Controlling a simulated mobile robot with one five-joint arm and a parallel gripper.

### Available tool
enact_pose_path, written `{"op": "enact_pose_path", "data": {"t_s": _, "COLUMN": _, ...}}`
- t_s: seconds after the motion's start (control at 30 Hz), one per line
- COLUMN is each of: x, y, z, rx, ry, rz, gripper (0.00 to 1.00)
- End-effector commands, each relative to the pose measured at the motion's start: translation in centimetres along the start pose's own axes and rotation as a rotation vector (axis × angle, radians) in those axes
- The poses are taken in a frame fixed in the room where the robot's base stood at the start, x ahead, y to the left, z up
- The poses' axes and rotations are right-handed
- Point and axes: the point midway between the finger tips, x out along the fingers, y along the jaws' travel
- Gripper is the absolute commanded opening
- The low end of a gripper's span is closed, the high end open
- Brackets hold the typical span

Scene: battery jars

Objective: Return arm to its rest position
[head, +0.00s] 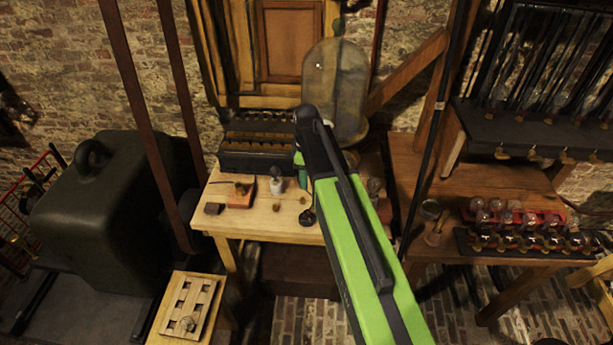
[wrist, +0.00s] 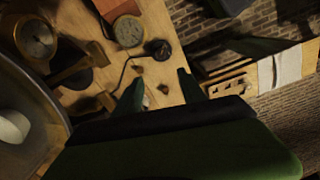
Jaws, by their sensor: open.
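My gripper (wrist: 160,86) shows in the wrist view as two dark green fingers, spread apart with nothing held between them. It is over the light wooden table (head: 260,222), with small objects beneath and beyond the fingers. In the head view my green arm reaches up and forward to the table, and its black elbow hides part of what lies behind. The fingers are mostly hidden there.
A tall glass dome (head: 345,75) stands close behind my arm. A dark box (head: 255,150), a small whitish jar (head: 277,186) and small blocks are on the table. A right-hand bench (head: 410,175) carries racks of bulbs. A big dark case (head: 95,215) stands left.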

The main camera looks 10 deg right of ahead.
Motion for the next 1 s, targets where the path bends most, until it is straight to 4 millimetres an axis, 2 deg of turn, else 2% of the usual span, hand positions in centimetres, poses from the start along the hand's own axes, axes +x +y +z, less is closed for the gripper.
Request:
{"op": "enact_pose_path", "data": {"t_s": 0.23, "x": 0.2, "y": 0.0, "z": 0.0, "rx": 0.0, "ry": 0.0, "rz": 0.0, "gripper": 0.48}}
{"op": "enact_pose_path", "data": {"t_s": 0.33, "x": 1.7, "y": -0.3, "z": -0.1, "rx": -0.003, "ry": 0.0, "rz": 0.0, "gripper": 0.48}}
{"op": "enact_pose_path", "data": {"t_s": 0.37, "x": 2.4, "y": -0.9, "z": 0.1, "rx": -0.005, "ry": 0.0, "rz": 0.0, "gripper": 0.48}}
{"op": "enact_pose_path", "data": {"t_s": 0.47, "x": 4.4, "y": -4.5, "z": 1.8, "rx": 0.033, "ry": 0.0, "rz": -0.001, "gripper": 0.48}}
{"op": "enact_pose_path", "data": {"t_s": 0.6, "x": 6.1, "y": -9.9, "z": 4.4, "rx": 0.343, "ry": 0.0, "rz": -0.002, "gripper": 0.48}}
{"op": "enact_pose_path", "data": {"t_s": 0.7, "x": 6.2, "y": -12.5, "z": 5.8, "rx": 0.612, "ry": 0.0, "rz": -0.003, "gripper": 0.48}}
{"op": "enact_pose_path", "data": {"t_s": 0.83, "x": 5.9, "y": -13.7, "z": 6.5, "rx": 0.896, "ry": 0.0, "rz": -0.003, "gripper": 0.48}}
{"op": "enact_pose_path", "data": {"t_s": 1.0, "x": 5.9, "y": -13.4, "z": 6.3, "rx": 1.042, "ry": -0.001, "rz": -0.003, "gripper": 0.48}}
